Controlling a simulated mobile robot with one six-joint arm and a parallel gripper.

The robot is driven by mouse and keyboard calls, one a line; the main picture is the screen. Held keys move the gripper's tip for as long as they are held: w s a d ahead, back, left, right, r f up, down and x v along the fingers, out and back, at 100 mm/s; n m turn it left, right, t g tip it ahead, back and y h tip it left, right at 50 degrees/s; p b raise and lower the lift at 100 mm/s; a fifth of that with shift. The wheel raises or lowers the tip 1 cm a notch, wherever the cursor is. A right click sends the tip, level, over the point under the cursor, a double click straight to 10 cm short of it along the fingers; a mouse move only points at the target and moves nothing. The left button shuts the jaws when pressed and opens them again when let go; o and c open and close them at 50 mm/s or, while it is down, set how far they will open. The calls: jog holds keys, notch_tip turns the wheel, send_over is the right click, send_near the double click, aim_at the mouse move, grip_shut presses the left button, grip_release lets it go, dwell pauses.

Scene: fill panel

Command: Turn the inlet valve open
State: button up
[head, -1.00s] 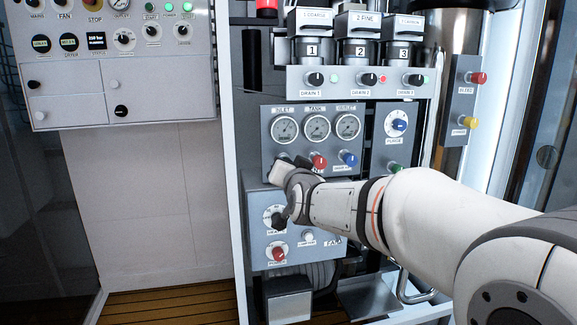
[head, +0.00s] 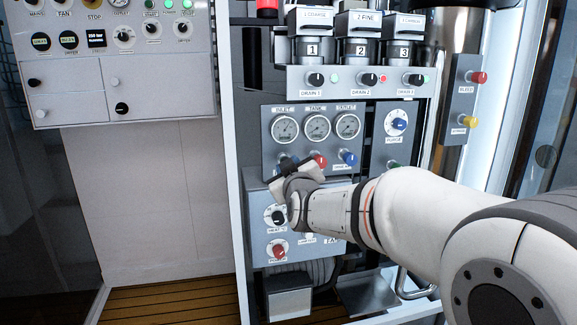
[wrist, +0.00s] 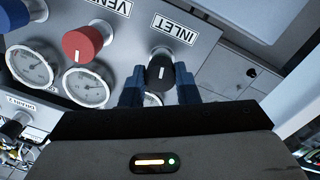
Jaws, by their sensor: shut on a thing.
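The inlet valve is a black knob (wrist: 162,72) with a white line, below the INLET label (wrist: 175,29) in the wrist view. The blue fingers of my gripper (wrist: 160,91) stand on either side of the knob and are shut on it. In the head view my gripper (head: 287,161) is at the lower left of the gauge panel (head: 268,145), below the inlet gauge (head: 285,129). It hides the inlet knob there.
The red vent knob (head: 320,160) is close to the right of my gripper, with a blue knob (head: 348,158) beyond. Below is a lower panel (head: 259,235) with a red knob (head: 278,251). Open floor (head: 165,305) lies at left.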

jog(key=shift+n+y, duration=0.4)
jog(key=shift+n, duration=4.6)
jog(key=o, duration=1)
jog(key=p+v, duration=0.1)
jog(key=v, duration=0.7)
